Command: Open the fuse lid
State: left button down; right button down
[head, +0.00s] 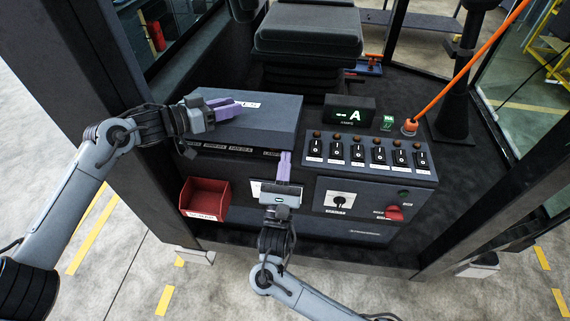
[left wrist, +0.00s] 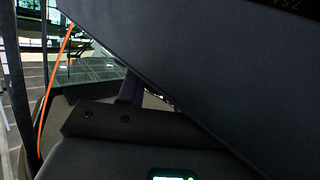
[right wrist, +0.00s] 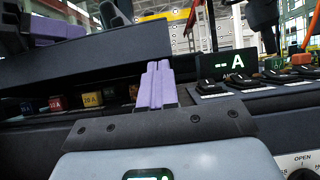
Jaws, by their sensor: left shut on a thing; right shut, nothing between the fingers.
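The fuse lid (head: 262,122) is a wide dark grey panel on the left of the console. In the right wrist view the lid (right wrist: 75,60) is tilted up, with coloured fuses (right wrist: 92,100) showing in the gap below it. It fills much of the left wrist view (left wrist: 220,70). My left gripper (head: 230,107) is shut, its purple fingers at the lid's upper face near a white label; I take it as holding the lid, though the contact is hidden. My right gripper (head: 285,160) is shut and empty just in front of the fuse box, its fingertips (right wrist: 158,75) pointing up.
A row of switches (head: 365,153) and a display reading A (head: 350,115) stand right of the lid. A red bin (head: 204,198) is below left. A rotary knob (head: 340,202) and red knob (head: 394,213) are on the front panel. A seat (head: 307,40) stands behind.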

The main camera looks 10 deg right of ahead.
pick_arm(q)
jog(key=shift+d+r, duration=0.1)
jog(key=shift+r, duration=0.15)
pick_arm(e)
jog(key=shift+r, duration=0.9)
pick_arm(q)
jog(key=shift+f, duration=0.15)
pick_arm(e)
jog(key=shift+r, duration=0.1)
pick_arm(q)
jog(key=c, duration=1)
grip_release()
jog(key=shift+s+f, duration=0.1)
jog(key=shift+f, duration=0.05)
jog(key=shift+o, duration=0.9)
jog(key=shift+f, duration=0.2)
pick_arm(e)
jog(key=shift+r, duration=0.1)
